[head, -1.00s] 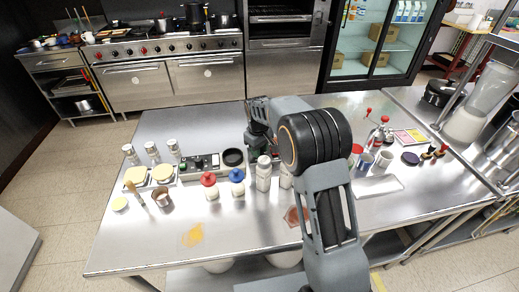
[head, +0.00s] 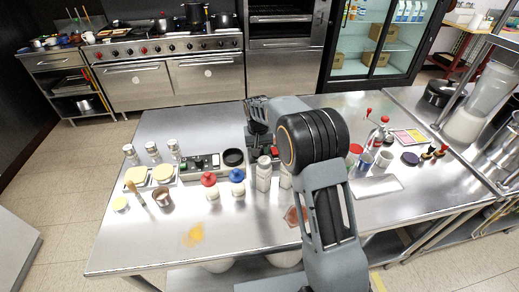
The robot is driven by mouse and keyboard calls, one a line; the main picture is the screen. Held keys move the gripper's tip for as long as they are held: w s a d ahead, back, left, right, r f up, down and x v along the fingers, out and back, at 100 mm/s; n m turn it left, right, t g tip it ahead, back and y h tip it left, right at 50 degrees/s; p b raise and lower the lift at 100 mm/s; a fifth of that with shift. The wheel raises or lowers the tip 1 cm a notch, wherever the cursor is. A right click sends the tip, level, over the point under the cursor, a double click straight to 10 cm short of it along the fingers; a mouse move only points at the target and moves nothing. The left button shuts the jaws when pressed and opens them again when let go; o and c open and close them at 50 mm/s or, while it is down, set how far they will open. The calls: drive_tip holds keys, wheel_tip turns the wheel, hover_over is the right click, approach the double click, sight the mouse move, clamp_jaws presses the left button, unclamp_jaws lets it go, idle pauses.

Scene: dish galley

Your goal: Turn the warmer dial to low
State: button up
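A low grey unit with a control panel (head: 203,164) sits on the steel table, with small dark, green and red controls too small to read. A black device with a red part (head: 275,151) stands to its right, partly behind my arm. I cannot tell which of the two is the warmer, and no dial setting is readable. My gripper (head: 259,140) is over the black device, at the far end of my arm. Its fingers are small and dark against it, so whether they are open, shut or touching it cannot be told.
A round black dish (head: 233,157) is by the panel unit. A red-capped bottle (head: 209,180), a blue-capped bottle (head: 237,177) and white shakers (head: 263,174) stand in front. The front of the table (head: 150,245) is mostly clear.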

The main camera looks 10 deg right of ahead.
drive_tip(key=m, duration=0.6)
drive_tip(key=shift+m, duration=0.3)
idle(0.4)
drive_tip(key=o, duration=0.9)
drive_tip(key=r, duration=1.4)
drive_tip(key=shift+w+a, duration=0.25)
drive_tip(key=shift+a, duration=0.05)
drive_tip(key=shift+f, duration=0.1)
